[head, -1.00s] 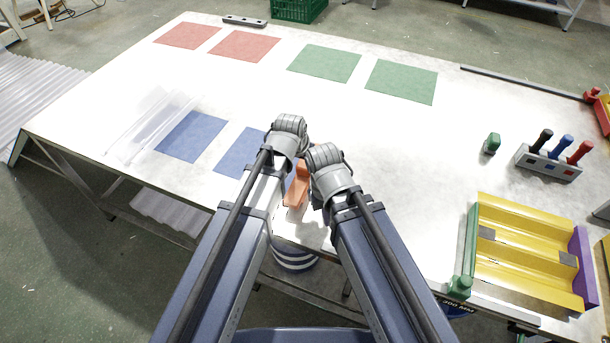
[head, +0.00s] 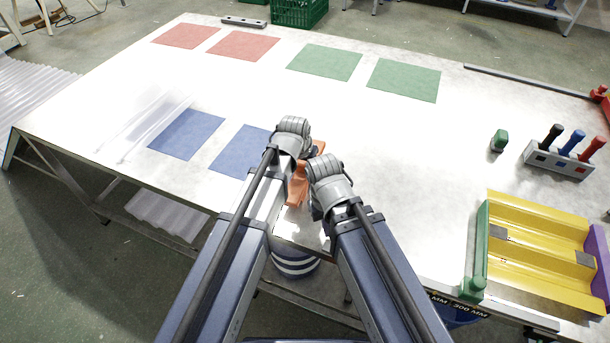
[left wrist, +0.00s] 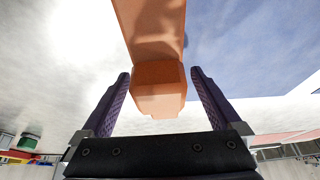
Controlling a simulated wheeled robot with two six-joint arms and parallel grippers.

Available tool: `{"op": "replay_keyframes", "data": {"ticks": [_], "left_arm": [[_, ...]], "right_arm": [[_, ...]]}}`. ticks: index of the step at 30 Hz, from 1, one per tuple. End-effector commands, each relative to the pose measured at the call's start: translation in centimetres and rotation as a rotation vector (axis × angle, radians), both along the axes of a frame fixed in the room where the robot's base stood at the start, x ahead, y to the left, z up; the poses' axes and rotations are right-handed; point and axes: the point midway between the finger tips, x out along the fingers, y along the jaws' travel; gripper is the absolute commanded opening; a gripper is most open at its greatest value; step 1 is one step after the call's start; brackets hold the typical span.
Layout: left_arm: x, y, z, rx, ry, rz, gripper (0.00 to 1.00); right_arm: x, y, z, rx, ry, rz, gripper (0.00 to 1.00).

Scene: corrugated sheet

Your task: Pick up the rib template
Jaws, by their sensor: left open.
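An orange piece (head: 298,188), which looks like the rib template, lies on the white table near its front edge, partly hidden behind my two wrists. In the left wrist view its blocky orange end (left wrist: 158,88) sits between the fingers. My left gripper (left wrist: 160,78) is open, with one finger on each side of that end and a visible gap to each. In the head view my left gripper (head: 312,152) is mostly hidden by its wrist. My right gripper (head: 317,206) is beside the orange piece on the right; its fingers are too hidden to read.
Blue squares (head: 186,134), red squares (head: 185,36) and green squares (head: 403,80) mark the table. At right are a yellow corrugated piece (head: 535,280), a holder (head: 558,159) with markers and a small green object (head: 499,140). A clear ribbed sheet (head: 150,125) lies at left.

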Motion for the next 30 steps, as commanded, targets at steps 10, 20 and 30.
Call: {"op": "replay_keyframes", "data": {"ticks": [10,20,30], "left_arm": [[-0.04,0.00,0.14,0.000,0.000,0.000,0.73],[-0.04,0.00,0.14,0.000,0.000,0.000,0.36],[-0.04,0.00,0.12,0.000,0.000,0.000,0.00]], "right_arm": [[0.00,0.00,0.13,0.000,0.000,0.000,0.00],[0.00,0.00,0.13,0.000,0.000,0.000,0.00],[0.00,0.00,0.13,0.000,0.000,0.000,0.00]]}}
